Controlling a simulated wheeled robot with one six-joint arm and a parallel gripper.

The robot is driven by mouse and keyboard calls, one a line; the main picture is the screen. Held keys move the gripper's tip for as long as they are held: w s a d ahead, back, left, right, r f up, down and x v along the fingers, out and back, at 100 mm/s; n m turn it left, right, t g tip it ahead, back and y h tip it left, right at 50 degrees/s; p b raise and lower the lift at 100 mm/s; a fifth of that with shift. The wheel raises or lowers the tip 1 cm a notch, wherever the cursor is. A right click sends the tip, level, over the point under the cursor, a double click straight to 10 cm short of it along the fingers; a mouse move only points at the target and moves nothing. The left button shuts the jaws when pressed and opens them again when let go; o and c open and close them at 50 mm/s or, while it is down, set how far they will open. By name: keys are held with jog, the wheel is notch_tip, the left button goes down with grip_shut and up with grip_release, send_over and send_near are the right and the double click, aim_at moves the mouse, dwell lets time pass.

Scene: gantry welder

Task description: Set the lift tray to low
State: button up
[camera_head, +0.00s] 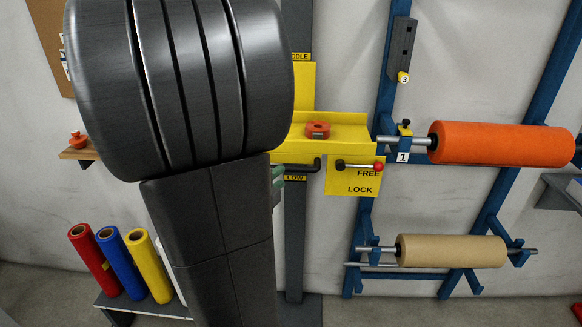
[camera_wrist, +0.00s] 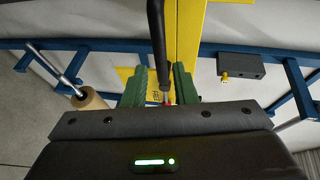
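The yellow lift tray (camera_head: 340,133) sits on the dark upright post (camera_head: 295,240) in the head view, just above a label reading LOW (camera_head: 295,178). A black handle (camera_head: 305,167) is below its front edge. A yellow plate (camera_head: 350,185) marked FREE and LOCK carries a lever with a red knob (camera_head: 378,167); the lever lies level, by FREE. My gripper's green finger (camera_head: 278,174) shows beside the handle, mostly hidden by my arm. In the wrist view, my gripper (camera_wrist: 160,85) is open, its fingers on either side of a black bar (camera_wrist: 156,45), apparently the handle.
An orange ring (camera_head: 317,129) rests on the tray. An orange roll (camera_head: 500,143) and a tan roll (camera_head: 450,251) hang on the blue rack (camera_head: 364,230) at right. Red, blue and yellow rolls (camera_head: 150,265) stand lower left. A grey bracket (camera_head: 402,45) is above.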

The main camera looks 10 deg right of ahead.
aim_at(288, 171)
jog(key=b+x, duration=0.1)
jog(key=x, duration=0.8)
grip_shut()
